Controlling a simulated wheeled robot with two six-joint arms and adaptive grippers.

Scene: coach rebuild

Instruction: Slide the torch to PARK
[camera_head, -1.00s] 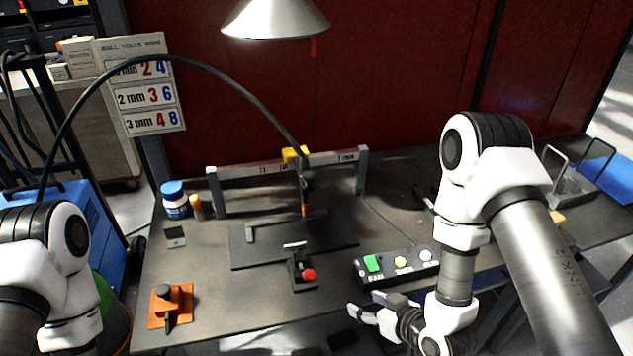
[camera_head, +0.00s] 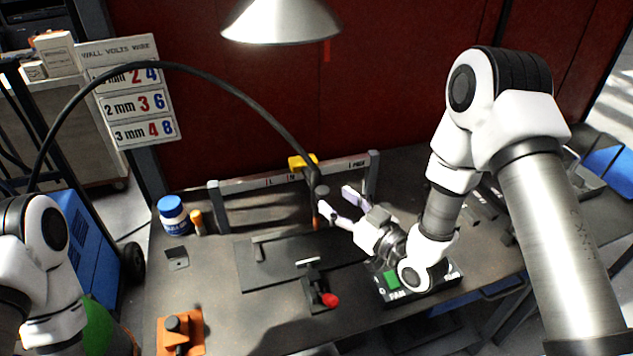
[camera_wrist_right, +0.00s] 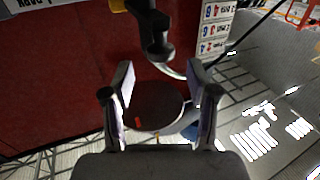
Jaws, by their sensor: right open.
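The torch (camera_head: 316,186) hangs under a yellow carriage (camera_head: 302,162) on the grey rail (camera_head: 245,187). It has a copper tip, and a black cable rises from it to the left. The PARK label (camera_head: 357,163) is at the rail's right end, right of the torch. My right gripper (camera_head: 335,195) is open, just right of the torch, with its fingers pointing toward the rail. In the right wrist view the torch (camera_wrist_right: 157,38) shows ahead of the open fingers (camera_wrist_right: 160,76), roughly in line with the gap; contact is not visible. My left gripper is out of view.
A dark plate (camera_head: 265,274) lies below the torch, with a red-knobbed clamp (camera_head: 329,300) at its front. My right wrist hangs over the button box (camera_head: 440,277). A blue-capped jar (camera_head: 172,217) stands left of the rail. A lamp (camera_head: 280,20) hangs above.

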